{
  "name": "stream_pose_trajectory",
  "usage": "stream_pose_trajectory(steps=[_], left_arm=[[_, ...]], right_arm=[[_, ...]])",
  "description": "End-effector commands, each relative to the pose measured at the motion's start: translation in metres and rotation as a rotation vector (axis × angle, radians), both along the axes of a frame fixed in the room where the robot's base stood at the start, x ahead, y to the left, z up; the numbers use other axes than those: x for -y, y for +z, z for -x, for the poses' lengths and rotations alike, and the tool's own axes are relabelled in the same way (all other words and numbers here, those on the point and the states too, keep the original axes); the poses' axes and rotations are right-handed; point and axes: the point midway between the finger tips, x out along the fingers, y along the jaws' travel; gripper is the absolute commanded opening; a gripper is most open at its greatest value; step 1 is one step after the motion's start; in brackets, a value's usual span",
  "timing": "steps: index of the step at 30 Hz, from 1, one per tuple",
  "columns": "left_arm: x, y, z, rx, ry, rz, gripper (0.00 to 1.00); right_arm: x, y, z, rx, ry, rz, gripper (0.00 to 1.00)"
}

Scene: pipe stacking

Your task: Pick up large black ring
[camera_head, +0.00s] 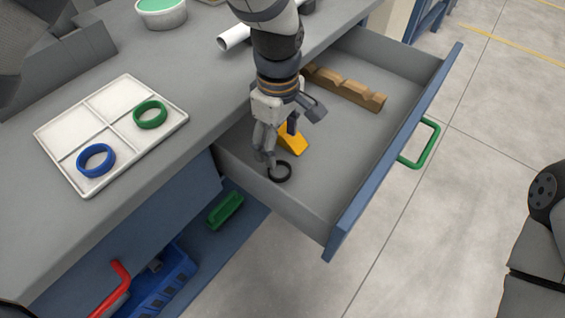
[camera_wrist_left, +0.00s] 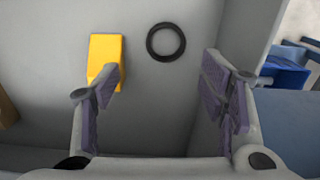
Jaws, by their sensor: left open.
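The large black ring (camera_head: 280,171) lies flat on the floor of the open drawer, near the drawer's left wall in the head view. In the left wrist view the black ring (camera_wrist_left: 165,27) shows whole, ahead of and between the fingers. My left gripper (camera_head: 287,148) points down into the drawer, just behind and above the ring. In the left wrist view my left gripper (camera_wrist_left: 160,85) has its fingers spread wide, with nothing between the pads. My right gripper is not in view.
A yellow block (camera_head: 292,140) lies close beside the ring and the left gripper. A notched wooden rack (camera_head: 345,88) lies farther back in the drawer (camera_head: 362,150). On the counter, a white divided tray (camera_head: 70,143) holds a blue ring (camera_head: 96,174) and a green ring (camera_head: 163,123).

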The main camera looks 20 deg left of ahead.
Motion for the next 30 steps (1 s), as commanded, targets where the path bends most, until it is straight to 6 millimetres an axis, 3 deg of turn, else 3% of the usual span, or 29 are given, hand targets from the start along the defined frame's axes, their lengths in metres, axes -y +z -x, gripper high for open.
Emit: stream_pose_trajectory(steps=[12,20,25,30], left_arm=[[-0.004,-0.068,0.008,-0.003,0.000,-0.001,0.65],[-0.004,-0.071,0.006,0.003,0.000,0.000,0.65],[-0.004,-0.071,0.006,0.003,0.000,0.000,0.29],[-0.004,-0.071,0.006,0.002,0.001,0.000,0.27]], right_arm=[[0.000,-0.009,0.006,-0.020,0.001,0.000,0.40],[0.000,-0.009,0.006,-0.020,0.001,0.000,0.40],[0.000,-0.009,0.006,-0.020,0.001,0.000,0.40],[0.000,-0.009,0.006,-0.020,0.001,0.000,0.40]])
